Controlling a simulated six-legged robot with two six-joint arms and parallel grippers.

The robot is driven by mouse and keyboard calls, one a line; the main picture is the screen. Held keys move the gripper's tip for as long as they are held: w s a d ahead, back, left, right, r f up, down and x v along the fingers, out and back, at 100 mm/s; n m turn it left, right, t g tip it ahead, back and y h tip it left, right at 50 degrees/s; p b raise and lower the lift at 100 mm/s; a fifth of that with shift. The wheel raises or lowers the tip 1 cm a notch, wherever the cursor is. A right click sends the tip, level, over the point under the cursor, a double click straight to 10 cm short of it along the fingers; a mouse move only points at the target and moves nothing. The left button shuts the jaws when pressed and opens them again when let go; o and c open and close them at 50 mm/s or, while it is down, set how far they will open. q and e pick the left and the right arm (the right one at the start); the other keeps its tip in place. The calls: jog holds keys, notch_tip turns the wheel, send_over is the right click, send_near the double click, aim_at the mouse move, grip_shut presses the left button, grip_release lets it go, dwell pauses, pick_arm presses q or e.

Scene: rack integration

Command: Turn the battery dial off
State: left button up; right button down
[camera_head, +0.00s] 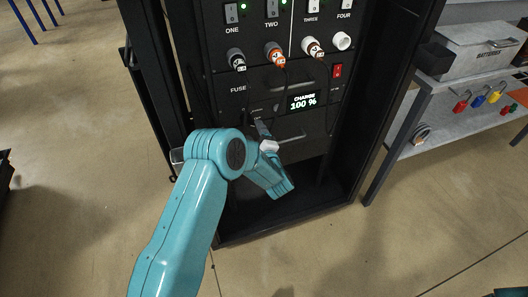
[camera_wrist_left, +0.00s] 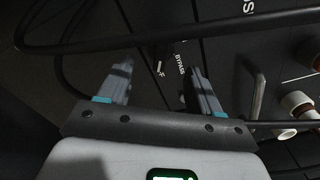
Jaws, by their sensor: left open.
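The battery panel is in the lower part of the black rack (camera_head: 225,110) in the head view, with a lit display (camera_head: 303,102) reading CHARGE 100 %. My left gripper (camera_head: 262,128) is at the panel front, left of and below this display. In the left wrist view its two fingers (camera_wrist_left: 160,70) are apart, with nothing clearly held between them. A dark panel area with a BYPASS label (camera_wrist_left: 180,63) shows between and beyond the fingertips. The dial there is too dark to read, and I cannot tell its setting or whether the fingers touch it.
Above are switches, plugs such as the orange one (camera_head: 274,52), and hanging dark cables. A red switch (camera_head: 337,71) is at the right. A black cable (camera_wrist_left: 130,48) crosses the wrist view near the fingers. A grey shelf (camera_head: 440,125) stands right of the rack.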

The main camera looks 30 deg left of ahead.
pick_arm(q)
jog(key=v, duration=1.2)
jog(key=s+a+r+g+p, duration=0.1)
jog(key=s+a+r+p, duration=0.1)
jog(key=a+r+p, duration=0.15)
jog(key=s+d+f+n+g+h+p, duration=0.1)
jog(key=s+d+f+n+h, duration=0.1)
jog(key=s+d+f+h, duration=0.3)
jog(key=s+d+f+n+g+h+p, duration=0.1)
jog(key=s+d+f+n+h+p, duration=0.15)
jog(key=f+h, duration=0.35)
jog(key=s+d+f+n+g+h, duration=0.2)
jog(key=s+d+n+g+h, duration=0.1)
jog(key=s, duration=0.5)
jog(key=s+d+f+n+g+h, duration=0.1)
jog(key=s+d+n+g+h, duration=0.2)
jog(key=s+d+n+g, duration=0.2)
jog(key=s+d+n, duration=0.3)
jog(key=s, duration=0.1)
jog(key=shift+d+f+n+h+b, duration=0.15)
jog(key=shift+f+n+h+b, duration=0.15)
jog(key=shift+f+n+b, duration=0.1)
